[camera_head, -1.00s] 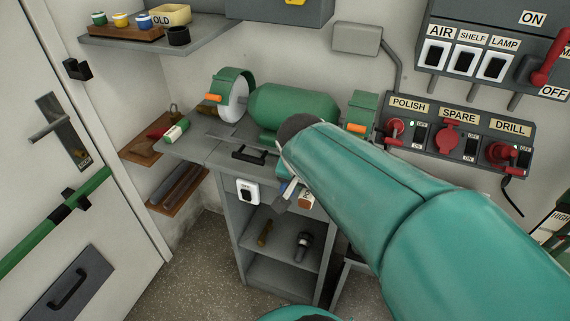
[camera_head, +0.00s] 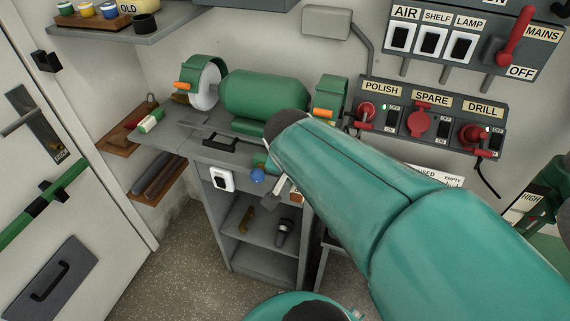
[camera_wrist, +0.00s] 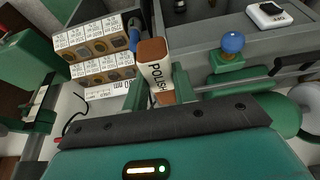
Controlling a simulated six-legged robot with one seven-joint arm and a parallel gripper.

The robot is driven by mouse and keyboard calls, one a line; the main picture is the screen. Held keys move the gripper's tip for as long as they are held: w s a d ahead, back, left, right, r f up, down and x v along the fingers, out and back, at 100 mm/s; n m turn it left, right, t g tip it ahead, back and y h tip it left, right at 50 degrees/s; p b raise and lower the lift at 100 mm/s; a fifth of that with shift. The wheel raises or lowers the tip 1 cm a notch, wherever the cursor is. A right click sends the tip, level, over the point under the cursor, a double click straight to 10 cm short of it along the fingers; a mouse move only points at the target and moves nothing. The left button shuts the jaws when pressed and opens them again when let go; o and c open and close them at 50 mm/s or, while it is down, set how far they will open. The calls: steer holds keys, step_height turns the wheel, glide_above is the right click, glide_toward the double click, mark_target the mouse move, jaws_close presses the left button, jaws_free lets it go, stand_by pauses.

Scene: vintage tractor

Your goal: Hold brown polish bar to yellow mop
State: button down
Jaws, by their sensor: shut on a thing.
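The brown polish bar (camera_wrist: 155,68), with a white "POLISH" label, is between the fingers of my gripper (camera_wrist: 157,93) in the wrist view. The gripper is shut on it. In the head view, a small part of the bar (camera_head: 297,198) shows beyond my arm, in front of the bench cabinet. The polishing machine has a green motor (camera_head: 263,92) with a guard at each end. A pale wheel (camera_head: 205,88) shows in the left guard. I cannot make out a yellow mop; the right guard (camera_head: 330,97) hides what is inside it. The bar is apart from the machine.
A blue knob (camera_wrist: 232,42) on a green base and a white switch (camera_wrist: 268,14) are close to the bar. A rack (camera_wrist: 95,50) of labelled compartments is at its left. The cabinet (camera_head: 258,255) holds tools. Plugs and switches line the wall panel (camera_head: 431,118).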

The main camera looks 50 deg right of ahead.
steer(key=shift+s+r, duration=0.1)
steer(key=shift+s, duration=0.1)
steer(key=shift+w+d, duration=0.2)
steer(key=shift+w, duration=0.05)
steer(key=shift+w+d, duration=0.3)
steer(key=shift+d, duration=0.35)
steer(key=shift+w+d, duration=0.3)
steer(key=shift+d, duration=0.35)
steer(key=w+d, duration=0.2)
steer(key=d, duration=0.4)
steer(key=shift+w, duration=0.25)
steer(key=shift+d, duration=0.1)
